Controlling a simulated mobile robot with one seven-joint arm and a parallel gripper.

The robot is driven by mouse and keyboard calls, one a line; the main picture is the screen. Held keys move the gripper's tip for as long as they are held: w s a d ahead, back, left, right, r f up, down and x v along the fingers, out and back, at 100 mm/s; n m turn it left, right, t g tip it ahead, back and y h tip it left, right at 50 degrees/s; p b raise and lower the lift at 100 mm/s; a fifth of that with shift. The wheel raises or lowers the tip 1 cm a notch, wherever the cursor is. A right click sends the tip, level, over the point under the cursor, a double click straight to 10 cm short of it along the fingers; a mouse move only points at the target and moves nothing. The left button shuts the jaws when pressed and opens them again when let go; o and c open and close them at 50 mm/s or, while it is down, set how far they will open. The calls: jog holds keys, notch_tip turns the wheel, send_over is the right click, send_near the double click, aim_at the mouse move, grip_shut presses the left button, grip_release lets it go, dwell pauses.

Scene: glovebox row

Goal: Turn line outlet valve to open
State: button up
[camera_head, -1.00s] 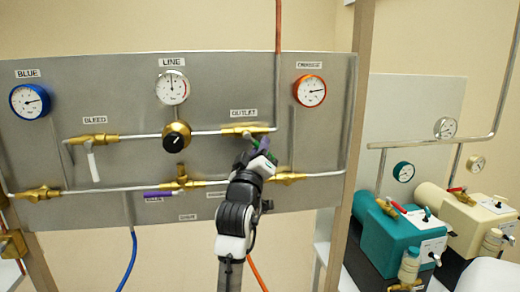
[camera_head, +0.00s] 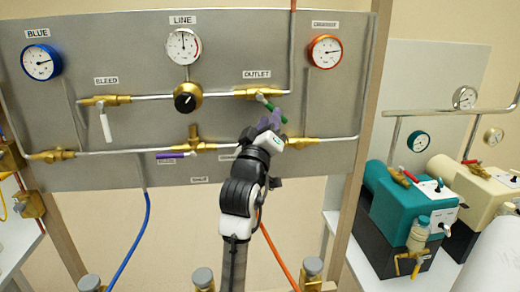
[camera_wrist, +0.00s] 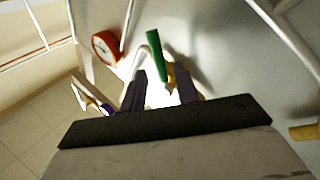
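The line outlet valve (camera_head: 252,93) is a brass valve under the OUTLET label on the grey panel. Its green handle (camera_head: 272,108) slants down and right from the valve, across the pipe's direction rather than along it. My gripper (camera_head: 272,122) is just below the handle, with its purple fingers near the handle's lower end. In the wrist view, my gripper (camera_wrist: 161,88) has its two fingers apart. The green handle (camera_wrist: 157,55) shows beyond and between them, and I cannot tell whether they touch it.
The orange-rimmed gauge (camera_head: 325,51) is right of the valve. The black regulator knob (camera_head: 187,97) and white bleed handle (camera_head: 106,126) are to the left. A lower brass valve (camera_head: 297,143) is close to my gripper. Teal pump (camera_head: 412,198) stands at right.

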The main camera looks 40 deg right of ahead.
jog(key=b+v, duration=0.2)
jog(key=v, duration=0.7)
jog(key=shift+a, duration=0.25)
jog(key=shift+s, duration=0.15)
